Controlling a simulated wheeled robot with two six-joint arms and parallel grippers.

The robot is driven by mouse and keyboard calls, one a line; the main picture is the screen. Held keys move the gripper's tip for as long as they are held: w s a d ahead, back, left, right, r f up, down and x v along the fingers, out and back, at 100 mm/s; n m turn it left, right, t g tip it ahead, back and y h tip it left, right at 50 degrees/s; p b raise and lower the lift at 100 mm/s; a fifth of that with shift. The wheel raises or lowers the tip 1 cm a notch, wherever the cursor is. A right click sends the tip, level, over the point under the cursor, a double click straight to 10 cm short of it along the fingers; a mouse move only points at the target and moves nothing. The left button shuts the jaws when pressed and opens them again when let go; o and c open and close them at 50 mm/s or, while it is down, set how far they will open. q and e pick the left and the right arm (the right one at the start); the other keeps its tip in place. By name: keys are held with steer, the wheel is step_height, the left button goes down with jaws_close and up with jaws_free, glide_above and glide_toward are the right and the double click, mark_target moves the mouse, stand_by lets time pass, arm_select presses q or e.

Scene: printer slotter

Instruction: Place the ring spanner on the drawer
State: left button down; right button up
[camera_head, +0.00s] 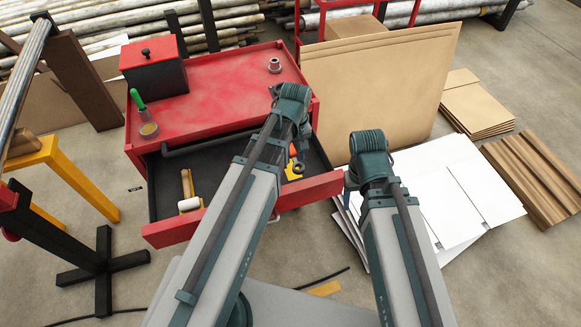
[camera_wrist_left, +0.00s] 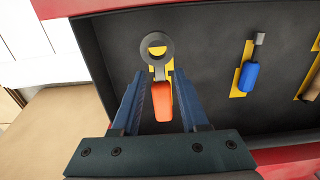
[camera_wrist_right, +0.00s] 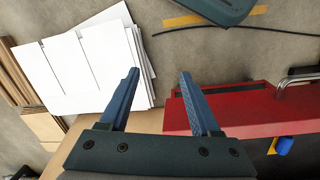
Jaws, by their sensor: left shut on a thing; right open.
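The ring spanner (camera_wrist_left: 157,47) has a grey ring and an orange handle. In the left wrist view its handle lies between the fingers of my left gripper (camera_wrist_left: 156,88), which is shut on it. The spanner is over the dark floor of the open drawer (camera_wrist_left: 207,75), and its ring overlaps a yellow patch. I cannot tell whether it touches the floor. In the head view the spanner (camera_head: 298,167) shows beside my left arm, at the right part of the drawer (camera_head: 160,232). My right gripper (camera_wrist_right: 159,73) is open and empty, outside the drawer's right side.
The red cabinet top (camera_head: 215,85) carries a black and red box (camera_head: 153,72), a green-handled tool (camera_head: 137,98) and a tin (camera_head: 149,130). A blue-handled tool (camera_wrist_left: 248,75) lies in the drawer.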

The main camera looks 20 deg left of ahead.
mark_target(294, 164)
arm_select(q)
step_height(294, 164, down, 6)
steer(key=b, duration=0.5)
steer(key=shift+f, duration=0.2)
steer(key=shift+r, duration=0.1)
steer(key=shift+w, duration=0.1)
steer(key=shift+w+a, duration=0.2)
steer(key=shift+w, duration=0.1)
steer(key=w+a, duration=0.2)
steer(key=shift+w+f+b, duration=0.3)
steer(key=shift+w+f, duration=0.05)
steer(key=shift+w, duration=0.05)
steer(key=shift+s+d+f, duration=0.1)
steer(key=shift+s+f, duration=0.05)
steer(key=shift+f, duration=0.05)
steer(key=shift+f+b, duration=0.15)
steer(key=shift+b, duration=0.2)
steer(key=shift+f, duration=0.15)
steer(key=shift+c, duration=2.1)
jaws_free()
